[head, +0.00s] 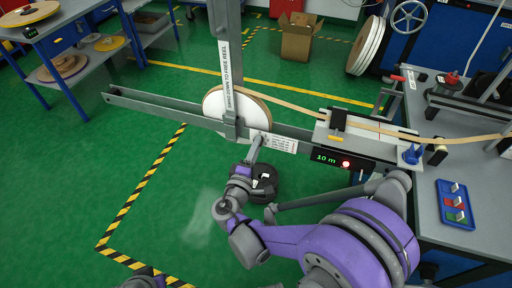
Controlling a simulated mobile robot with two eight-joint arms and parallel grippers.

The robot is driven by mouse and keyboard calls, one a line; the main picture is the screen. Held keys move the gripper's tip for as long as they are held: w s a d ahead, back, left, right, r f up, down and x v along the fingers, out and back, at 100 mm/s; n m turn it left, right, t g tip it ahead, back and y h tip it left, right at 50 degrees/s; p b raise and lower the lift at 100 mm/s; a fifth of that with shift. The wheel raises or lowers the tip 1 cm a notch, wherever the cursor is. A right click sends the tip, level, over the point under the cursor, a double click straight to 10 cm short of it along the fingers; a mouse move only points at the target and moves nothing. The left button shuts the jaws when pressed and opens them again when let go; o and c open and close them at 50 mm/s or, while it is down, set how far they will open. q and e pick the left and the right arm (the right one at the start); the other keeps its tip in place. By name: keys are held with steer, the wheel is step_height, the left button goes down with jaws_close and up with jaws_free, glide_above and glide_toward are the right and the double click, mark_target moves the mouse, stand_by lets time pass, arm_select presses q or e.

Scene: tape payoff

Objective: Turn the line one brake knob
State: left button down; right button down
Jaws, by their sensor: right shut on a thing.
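The line one payoff reel (212,104) is a white disc with tan tape, standing upright at a grey post and a long rail. My right gripper (262,138) reaches up from below to the rail at the reel's lower right. It is shut at the spot of the brake knob, beside a small white label (283,145). The knob is small and mostly hidden by the fingers, so its turn angle cannot be told. Only a piece of my left arm shows at the bottom edge; its gripper is out of view.
A display (340,160) reads 10 m beside a lit red light. Green floor is free at left.

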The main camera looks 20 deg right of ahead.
stand_by(0.4)
steer(key=c, duration=0.6)
jaws_free()
steer(key=v, duration=1)
steer(key=shift+s+a+p, duration=0.25)
steer(key=shift+s+p, duration=0.1)
